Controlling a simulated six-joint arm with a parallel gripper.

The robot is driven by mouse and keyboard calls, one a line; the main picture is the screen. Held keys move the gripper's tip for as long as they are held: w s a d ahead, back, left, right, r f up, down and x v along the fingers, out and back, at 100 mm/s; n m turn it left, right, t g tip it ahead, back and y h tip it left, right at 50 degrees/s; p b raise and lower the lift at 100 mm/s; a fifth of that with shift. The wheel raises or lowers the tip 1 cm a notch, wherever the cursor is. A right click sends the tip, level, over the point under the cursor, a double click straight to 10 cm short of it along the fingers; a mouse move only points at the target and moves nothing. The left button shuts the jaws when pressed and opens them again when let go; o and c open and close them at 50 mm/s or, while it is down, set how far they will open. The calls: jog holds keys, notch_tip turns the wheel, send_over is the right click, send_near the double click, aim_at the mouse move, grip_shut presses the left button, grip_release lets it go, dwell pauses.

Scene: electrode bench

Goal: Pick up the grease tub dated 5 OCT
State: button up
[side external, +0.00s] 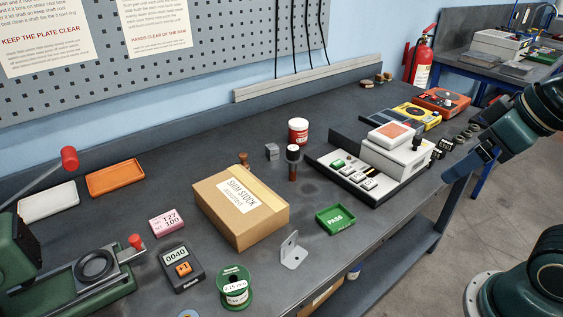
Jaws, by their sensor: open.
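My gripper (443,149) is at the right, by the bench's right edge, well apart from the tub. It is open, and I see nothing held in it.
A dark post with a round top (293,158) stands just in front of the tub. A cardboard box (230,222) lies front left of it. A grey control unit (394,160) stands between the tub and my gripper. A wall rail (310,82) runs behind.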

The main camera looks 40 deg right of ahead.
jog(key=w+r, duration=0.5)
jog(key=w, duration=0.8)
jog(key=g, duration=0.1)
send_over(299, 123)
jog(key=s, duration=0.4)
notch_tip(299, 123, down, 14)
jog(key=shift+w+d, duration=0.1)
jog(key=shift+w, duration=0.05)
jog(key=shift+f, duration=0.15)
jog(key=x, duration=0.8)
jog(key=shift+f, duration=0.15)
